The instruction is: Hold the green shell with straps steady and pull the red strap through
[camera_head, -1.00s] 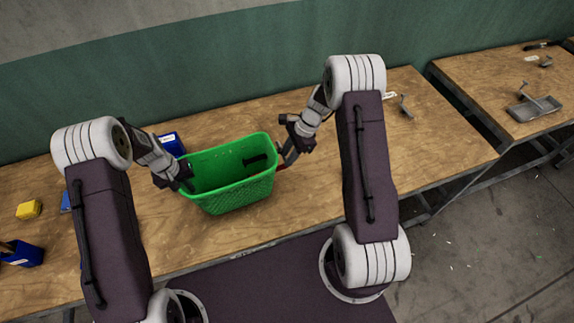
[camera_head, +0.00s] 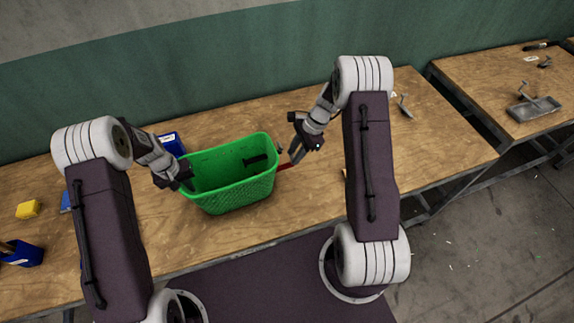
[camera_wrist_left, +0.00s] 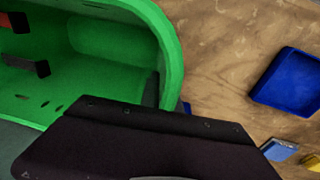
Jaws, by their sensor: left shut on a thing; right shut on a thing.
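The green shell (camera_head: 232,193) is an open, basket-like box standing on the wooden table in the head view. Its rim also shows in the left wrist view (camera_wrist_left: 172,62). My left gripper (camera_head: 187,185) is shut on the shell's left wall. The red strap (camera_head: 283,167) sticks out of the shell's right side. My right gripper (camera_head: 293,161) is shut on the strap's outer end, a little away from the wall. A dark strap piece (camera_head: 255,159) shows on the inner far wall. The left fingertips are hidden in the wrist view.
A blue bin (camera_head: 171,144) stands behind the shell on the left. A yellow block (camera_head: 28,209) and another blue bin (camera_head: 24,255) are at the far left. Metal parts (camera_head: 405,106) lie at the right. The table in front of the shell is clear.

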